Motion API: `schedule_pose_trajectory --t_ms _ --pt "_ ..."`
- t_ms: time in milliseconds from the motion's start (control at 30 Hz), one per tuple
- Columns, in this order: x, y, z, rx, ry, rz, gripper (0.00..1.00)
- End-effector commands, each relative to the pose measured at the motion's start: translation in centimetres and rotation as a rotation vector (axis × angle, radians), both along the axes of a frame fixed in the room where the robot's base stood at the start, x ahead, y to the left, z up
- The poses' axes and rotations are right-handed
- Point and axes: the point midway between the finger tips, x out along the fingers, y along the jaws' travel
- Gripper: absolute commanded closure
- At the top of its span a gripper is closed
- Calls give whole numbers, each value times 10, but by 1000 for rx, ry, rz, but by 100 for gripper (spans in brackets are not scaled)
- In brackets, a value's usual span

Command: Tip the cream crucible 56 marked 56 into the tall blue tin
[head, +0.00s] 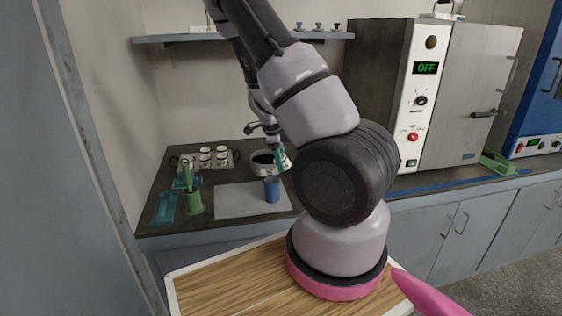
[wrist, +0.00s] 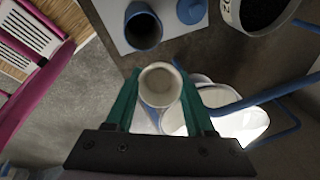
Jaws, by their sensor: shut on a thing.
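My gripper (wrist: 160,98) is shut on a cream crucible (wrist: 160,86), held between its teal fingers. The crucible's round mouth faces the wrist camera and its inside looks pale; no number is readable on it. In the head view, my gripper (head: 280,158) hangs above the counter, with the crucible not clear there. The tall blue tin (head: 272,189) stands upright on a pale mat, just below my gripper. In the wrist view, the open tin (wrist: 144,30) lies beyond the crucible, apart from it.
The pale mat (head: 235,203) lies at the counter's front. A blue round lid (wrist: 191,10) is beside the tin. A white pan with dark contents (wrist: 255,12) stands behind. An oven (head: 455,100) is right.

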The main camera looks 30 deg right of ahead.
Motion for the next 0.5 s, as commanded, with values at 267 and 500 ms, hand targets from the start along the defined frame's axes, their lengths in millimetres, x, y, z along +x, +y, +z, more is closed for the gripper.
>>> schedule_pose_trajectory --t_ms 267,500 --pt "1 -2 4 135 -49 -5 100" --pt "0 -1 4 219 -73 -2 100"
